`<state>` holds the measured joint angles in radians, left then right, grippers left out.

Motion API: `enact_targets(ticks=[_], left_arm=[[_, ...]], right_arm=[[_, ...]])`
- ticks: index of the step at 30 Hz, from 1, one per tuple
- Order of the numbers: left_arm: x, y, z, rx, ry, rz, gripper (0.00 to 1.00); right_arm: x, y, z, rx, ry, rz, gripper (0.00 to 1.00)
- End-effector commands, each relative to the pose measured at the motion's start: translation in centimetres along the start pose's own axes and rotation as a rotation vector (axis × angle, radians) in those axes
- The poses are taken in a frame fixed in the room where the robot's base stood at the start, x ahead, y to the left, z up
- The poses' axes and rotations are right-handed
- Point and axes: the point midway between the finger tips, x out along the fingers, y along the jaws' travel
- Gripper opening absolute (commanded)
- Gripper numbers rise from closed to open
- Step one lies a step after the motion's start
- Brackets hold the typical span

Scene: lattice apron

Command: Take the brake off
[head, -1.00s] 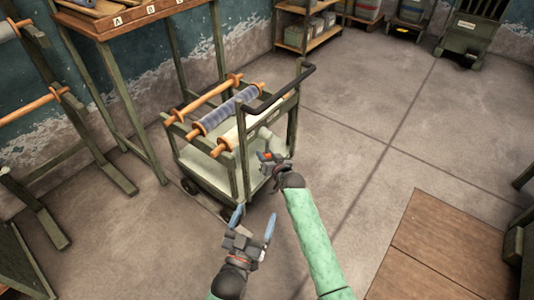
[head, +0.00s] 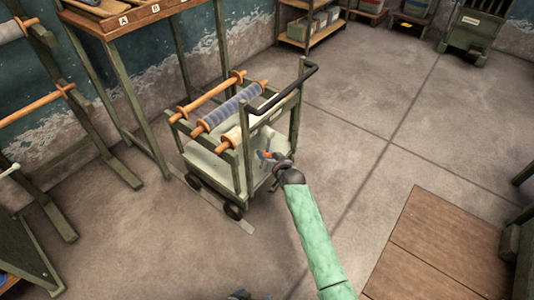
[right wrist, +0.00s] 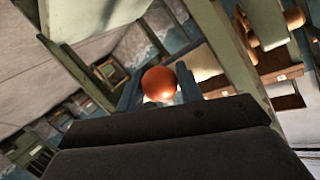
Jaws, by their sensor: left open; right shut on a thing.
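The cart (head: 212,165) is a green-framed trolley with a pale deck, a black push handle (head: 285,95) and rollers across its top. An orange-red ball knob (right wrist: 160,84) shows in the right wrist view between the two fingers of my right gripper (right wrist: 160,92), which is shut on it. In the head view my right gripper (head: 270,158) is at the cart's near right end, low beside the frame, with a bit of red at its tip. The knob's stem is hidden. My left gripper (head: 242,296) barely shows at the bottom edge, open, apart from the cart.
Dark wheels (head: 234,211) stand by a pale strip (head: 244,226) on the floor. A green-legged wooden table (head: 130,22) stands behind the cart, racks to the left. A wooden floor panel (head: 440,250) lies at lower right. Open floor (head: 360,130) stretches right of the cart.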

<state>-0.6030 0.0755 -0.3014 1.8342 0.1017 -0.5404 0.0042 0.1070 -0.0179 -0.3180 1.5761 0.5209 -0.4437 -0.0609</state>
Motion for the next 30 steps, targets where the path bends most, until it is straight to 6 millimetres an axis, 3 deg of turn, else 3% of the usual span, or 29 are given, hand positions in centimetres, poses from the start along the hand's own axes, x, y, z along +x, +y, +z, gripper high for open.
enact_targets(ticks=[30], left_arm=[[-3.0,1.0,-2.6,0.002,-0.001,0.004,0.83]], right_arm=[[-0.7,-1.3,0.1,0.131,-0.068,-0.007,0.0]])
